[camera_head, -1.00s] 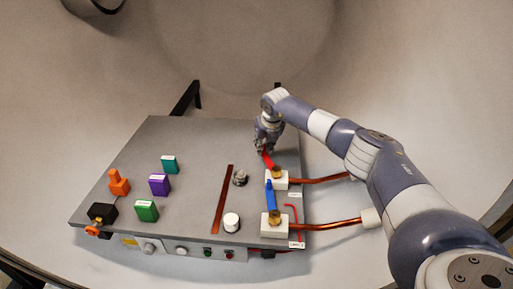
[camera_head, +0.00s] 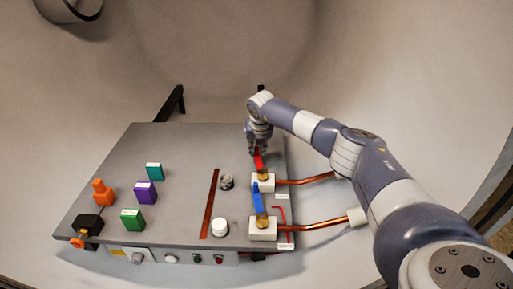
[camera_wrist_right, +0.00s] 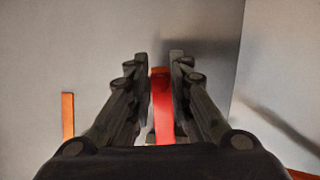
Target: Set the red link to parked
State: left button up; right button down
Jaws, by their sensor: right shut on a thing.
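The red link (camera_head: 258,161) is a flat red lever on a brass fitting on the rear white block (camera_head: 263,186), at the right side of the grey panel. It points away from the block toward the back of the panel. My right gripper (camera_head: 258,150) is shut on its far end. In the right wrist view the red link (camera_wrist_right: 162,110) lies between the two dark fingers (camera_wrist_right: 162,75). A blue lever (camera_head: 257,198) sits on the front white block (camera_head: 263,232). My left gripper is in no view.
The grey panel (camera_head: 185,145) also carries teal (camera_head: 154,171), purple (camera_head: 146,192) and green (camera_head: 132,219) blocks, an orange piece (camera_head: 102,191), a white knob (camera_head: 220,227) and a copper strip (camera_head: 210,204). Copper pipes (camera_head: 310,179) run right from the white blocks, below my right arm. The panel's back is clear.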

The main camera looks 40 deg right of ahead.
aim_at(260, 162)
jog(key=c, duration=1.6)
grip_release()
jog(key=shift+d+r, duration=0.1)
jog(key=shift+r, duration=0.05)
jog(key=v, duration=1.2)
jog(key=shift+s, duration=0.1)
